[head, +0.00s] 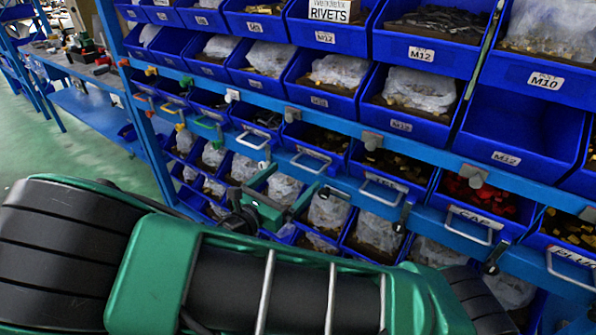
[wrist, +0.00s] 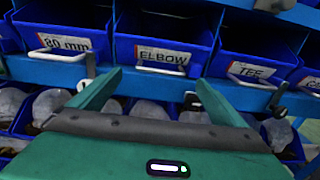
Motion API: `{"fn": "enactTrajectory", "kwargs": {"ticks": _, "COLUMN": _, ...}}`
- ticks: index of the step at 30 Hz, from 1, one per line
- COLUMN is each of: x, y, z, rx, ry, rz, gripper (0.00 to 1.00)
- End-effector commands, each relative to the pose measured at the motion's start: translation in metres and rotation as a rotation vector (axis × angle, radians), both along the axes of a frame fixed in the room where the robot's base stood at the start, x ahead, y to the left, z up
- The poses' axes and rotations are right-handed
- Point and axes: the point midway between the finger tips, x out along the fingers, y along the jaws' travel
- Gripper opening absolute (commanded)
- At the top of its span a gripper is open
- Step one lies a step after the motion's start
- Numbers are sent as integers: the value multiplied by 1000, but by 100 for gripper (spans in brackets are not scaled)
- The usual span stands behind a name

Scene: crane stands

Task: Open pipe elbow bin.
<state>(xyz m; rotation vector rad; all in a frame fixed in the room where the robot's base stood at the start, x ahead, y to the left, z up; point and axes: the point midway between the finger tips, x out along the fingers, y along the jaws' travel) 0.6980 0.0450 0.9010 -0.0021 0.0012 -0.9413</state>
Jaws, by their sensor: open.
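The pipe elbow bin is a blue bin labelled ELBOW (wrist: 150,48), in the middle of the wrist view. Its pale metal handle (wrist: 176,63) is on the front, beside and below the label. In the head view the bin (head: 322,153) is in the row of handled bins, with dark pieces inside. My green gripper (wrist: 157,80) is open and empty. Its fingers are spread below the handle in the wrist view, one on each side, apart from it. In the head view my gripper (head: 293,177) is just below the handle.
The 20 mm bin (wrist: 62,42) is on the left and the TEE bin (wrist: 250,72) on the right, both with handles. A blue rack rail (head: 350,128) with grey blocks runs above. Bagged bins (head: 375,232) sit below. Green floor (head: 90,150) is open at left.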

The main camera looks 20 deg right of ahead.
Motion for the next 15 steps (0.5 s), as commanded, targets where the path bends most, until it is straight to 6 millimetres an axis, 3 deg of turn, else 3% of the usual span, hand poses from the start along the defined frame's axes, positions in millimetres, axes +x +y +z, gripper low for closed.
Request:
{"fn": "enactTrajectory", "kwargs": {"ticks": 6, "x": 19, "y": -25, "z": 0, "rx": 1, "ry": -1, "rz": 0, "gripper": 96}}
{"fn": "enactTrajectory", "kwargs": {"ticks": 15, "x": 27, "y": -37, "z": 0, "rx": 1, "ry": -2, "rz": 1, "gripper": 96}}
